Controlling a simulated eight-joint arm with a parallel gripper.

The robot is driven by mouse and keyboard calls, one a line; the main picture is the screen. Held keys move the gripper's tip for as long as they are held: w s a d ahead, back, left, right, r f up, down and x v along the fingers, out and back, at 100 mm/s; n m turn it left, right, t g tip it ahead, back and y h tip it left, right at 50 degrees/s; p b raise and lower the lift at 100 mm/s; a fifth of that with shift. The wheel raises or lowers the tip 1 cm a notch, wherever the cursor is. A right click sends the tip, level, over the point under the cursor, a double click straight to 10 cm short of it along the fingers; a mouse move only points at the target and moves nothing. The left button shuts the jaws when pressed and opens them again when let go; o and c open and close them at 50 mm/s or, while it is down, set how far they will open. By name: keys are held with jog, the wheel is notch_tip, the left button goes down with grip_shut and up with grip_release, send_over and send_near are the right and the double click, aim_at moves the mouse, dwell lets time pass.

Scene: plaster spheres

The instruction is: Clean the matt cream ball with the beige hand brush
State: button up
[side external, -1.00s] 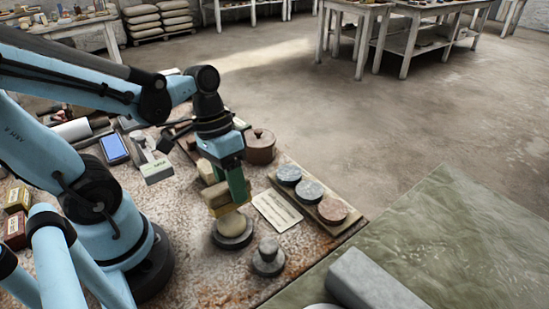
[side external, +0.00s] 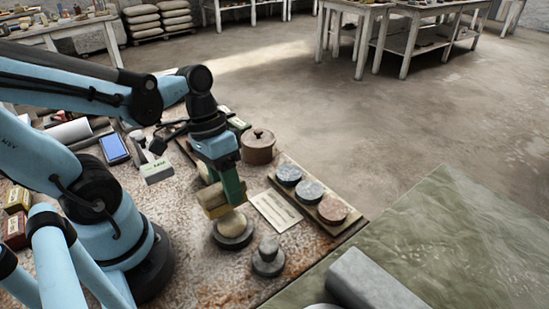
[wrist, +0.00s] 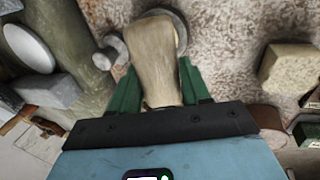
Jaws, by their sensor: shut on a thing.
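The matt cream ball (side external: 231,222) rests on a dark round stand (side external: 233,241) near the middle of the bench. My gripper (side external: 229,190) is above it, shut on the beige hand brush (side external: 214,199). The brush lies over the top of the ball and seems to touch it, though the exact contact is hard to see. In the wrist view the brush (wrist: 155,62) sits between the green fingers and hides nearly all of the ball; only the stand's grey edge shows beyond it.
A dark knobbed stand (side external: 268,259) is just right of the ball, close in front. A card (side external: 275,211) and a wooden board with three stone discs (side external: 310,191) lie to the right.

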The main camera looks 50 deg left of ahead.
jog(key=shift+d+f, duration=0.15)
jog(key=shift+f, duration=0.4)
jog(key=shift+s, duration=1.05)
jog(key=shift+w, duration=2.25)
jog(key=shift+s, duration=0.1)
jog(key=shift+s, duration=2.15)
jog(key=shift+w, duration=2.25)
